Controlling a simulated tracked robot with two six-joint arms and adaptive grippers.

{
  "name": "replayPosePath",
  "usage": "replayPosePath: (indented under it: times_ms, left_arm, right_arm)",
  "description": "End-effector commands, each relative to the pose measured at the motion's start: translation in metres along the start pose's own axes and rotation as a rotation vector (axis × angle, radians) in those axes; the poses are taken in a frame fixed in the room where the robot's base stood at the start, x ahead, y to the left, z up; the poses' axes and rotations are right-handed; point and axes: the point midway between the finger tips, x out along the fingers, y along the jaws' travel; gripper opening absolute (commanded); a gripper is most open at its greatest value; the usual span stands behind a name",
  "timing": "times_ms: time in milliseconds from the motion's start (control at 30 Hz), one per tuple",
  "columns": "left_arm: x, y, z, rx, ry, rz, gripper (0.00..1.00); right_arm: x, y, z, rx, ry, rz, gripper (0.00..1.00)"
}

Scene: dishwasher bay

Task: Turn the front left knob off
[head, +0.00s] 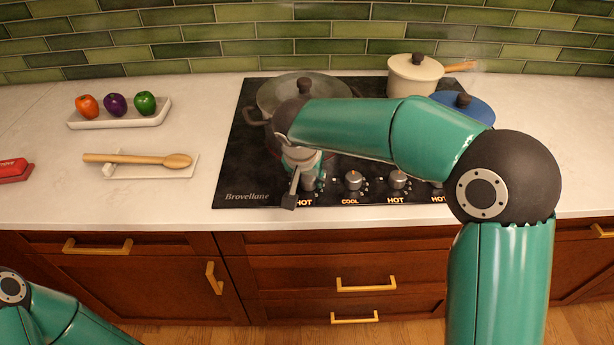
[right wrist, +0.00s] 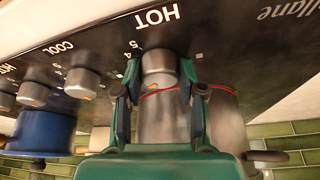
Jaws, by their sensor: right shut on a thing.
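The front left knob (right wrist: 158,62) is a silver cylinder beside a lit "HOT" label in the right wrist view. My right gripper (right wrist: 160,78) has one finger on each side of it and is shut on it. In the head view my right gripper (head: 303,183) is over the leftmost knob place at the cooktop's front edge and hides that knob. The "HOT" label shows just right of it. My left arm shows only at the lower left corner; its gripper is out of view.
The black cooktop (head: 240,180) has more knobs to the right, one (head: 353,180) marked "COOL". A lidded metal pot (head: 268,97), a cream pot (head: 415,75) and a blue pot (head: 478,108) stand behind. A wooden spoon (head: 135,159) and a vegetable tray (head: 120,123) lie left.

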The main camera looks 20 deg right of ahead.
Motion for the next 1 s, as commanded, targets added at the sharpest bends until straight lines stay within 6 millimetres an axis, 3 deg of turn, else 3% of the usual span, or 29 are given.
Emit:
replayPosePath:
  times_ms: [467,767,1000]
  left_arm:
    - [0.008,-0.003,0.000,0.000,0.000,0.000,0.40]
    - [0.013,-0.004,0.000,0.000,0.000,0.000,0.40]
    - [0.005,-0.002,0.000,0.000,0.000,0.000,0.40]
  right_arm:
    - [0.001,0.000,0.000,-0.110,0.002,-0.051,0.05]
    - [-0.001,0.002,-0.002,-0.335,0.004,-0.144,0.05]
    - [-0.002,0.003,-0.003,-0.544,0.003,-0.229,0.05]
